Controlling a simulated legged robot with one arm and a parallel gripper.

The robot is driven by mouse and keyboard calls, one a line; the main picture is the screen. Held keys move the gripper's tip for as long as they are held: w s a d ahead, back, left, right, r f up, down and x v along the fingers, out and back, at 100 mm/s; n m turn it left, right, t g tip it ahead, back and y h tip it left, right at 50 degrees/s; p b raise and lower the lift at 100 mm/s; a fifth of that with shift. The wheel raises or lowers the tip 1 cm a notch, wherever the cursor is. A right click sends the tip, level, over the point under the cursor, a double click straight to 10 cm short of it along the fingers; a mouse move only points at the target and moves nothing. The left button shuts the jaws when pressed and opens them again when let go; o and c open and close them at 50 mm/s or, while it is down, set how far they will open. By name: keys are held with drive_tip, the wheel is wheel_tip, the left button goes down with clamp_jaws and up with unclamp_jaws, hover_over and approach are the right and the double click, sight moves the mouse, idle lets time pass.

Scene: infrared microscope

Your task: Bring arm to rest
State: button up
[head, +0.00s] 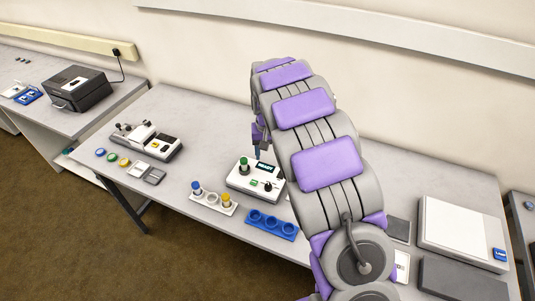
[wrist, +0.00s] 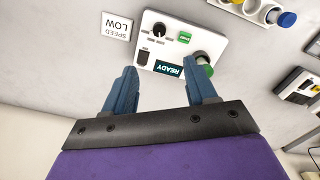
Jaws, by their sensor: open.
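My arm (head: 315,150) arches over the table in the head view, purple and grey. My gripper (wrist: 162,92) shows in the wrist view with its two blue fingers apart and nothing between them. In the head view it is mostly hidden behind the arm, with a finger tip just above the white device. The white device (wrist: 183,20) lies beyond the fingertips and has a display reading READY, a black knob and a green button. In the head view the device (head: 240,183) stands mid-table with a green-topped item (head: 244,164) on its left part.
A white instrument (head: 147,141) is at left. A large white box (head: 461,231) is at right. Bare table (head: 205,125) lies behind the device.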

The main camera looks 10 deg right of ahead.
idle(0.3)
drive_tip(key=s+d+r+b, duration=0.1)
drive_tip(key=s+r, duration=0.4)
drive_tip(key=s, duration=0.5)
drive_tip(key=s+d+r+b, duration=0.1)
drive_tip(key=s+r, duration=0.3)
drive_tip(key=s, duration=0.6)
drive_tip(key=s+a+n+g+b, duration=0.1)
drive_tip(key=s, duration=2.1)
drive_tip(key=shift+s+a+f+n+g, duration=0.25)
drive_tip(key=shift+a+f+n+g, duration=0.15)
drive_tip(key=shift+f, duration=0.05)
drive_tip(key=shift+c, duration=0.2)
